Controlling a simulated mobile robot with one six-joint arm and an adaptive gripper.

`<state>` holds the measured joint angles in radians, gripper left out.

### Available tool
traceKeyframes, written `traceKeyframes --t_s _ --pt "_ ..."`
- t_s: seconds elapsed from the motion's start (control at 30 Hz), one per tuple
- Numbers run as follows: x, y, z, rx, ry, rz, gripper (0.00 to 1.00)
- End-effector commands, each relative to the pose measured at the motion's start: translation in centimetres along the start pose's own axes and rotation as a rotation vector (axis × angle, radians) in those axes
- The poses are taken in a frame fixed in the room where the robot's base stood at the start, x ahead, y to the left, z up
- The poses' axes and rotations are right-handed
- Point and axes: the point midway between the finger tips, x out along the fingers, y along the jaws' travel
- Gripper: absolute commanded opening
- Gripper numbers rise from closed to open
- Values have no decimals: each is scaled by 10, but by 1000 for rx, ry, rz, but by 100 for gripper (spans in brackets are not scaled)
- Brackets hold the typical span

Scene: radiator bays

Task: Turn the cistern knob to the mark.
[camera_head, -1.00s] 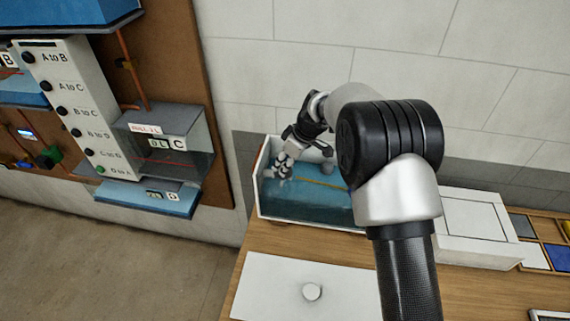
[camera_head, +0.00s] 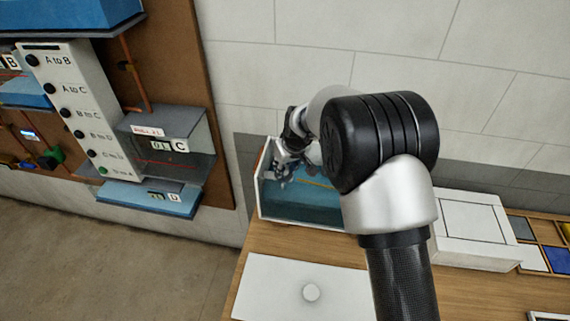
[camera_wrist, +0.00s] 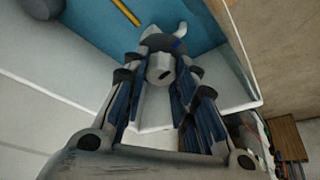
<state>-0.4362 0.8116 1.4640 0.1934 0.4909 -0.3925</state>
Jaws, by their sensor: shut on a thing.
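The cistern (camera_head: 305,207) is an open white-edged box with blue inside, on the wooden bench beside the wall. In the wrist view, a grey knob (camera_wrist: 160,68) with a dark slot in its end sits between my fingers, near the white edge of the cistern. My gripper (camera_wrist: 158,82) is shut on this knob. In the head view my gripper (camera_head: 285,172) is at the cistern's left end, and the knob is too small and covered to make out. A small blue patch shows beside the knob, but I cannot tell whether it is the mark.
A yellow rod (camera_wrist: 127,12) and a dark rounded object (camera_wrist: 40,8) are inside the cistern. A white box (camera_head: 473,220) stands to the right. The board with labelled switches (camera_head: 75,110) is at left.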

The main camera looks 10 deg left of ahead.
Motion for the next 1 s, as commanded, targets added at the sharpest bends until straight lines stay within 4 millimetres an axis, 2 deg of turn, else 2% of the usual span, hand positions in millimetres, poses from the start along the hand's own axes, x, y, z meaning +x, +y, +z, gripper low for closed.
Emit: traceKeyframes --t_s 0.4,0.43,0.73,1.0 --pt "0 0 1 7 -2 3 2" --pt "0 0 1 7 -2 3 26" --pt "0 0 0 7 -1 3 46" --pt "0 0 0 7 0 3 46"
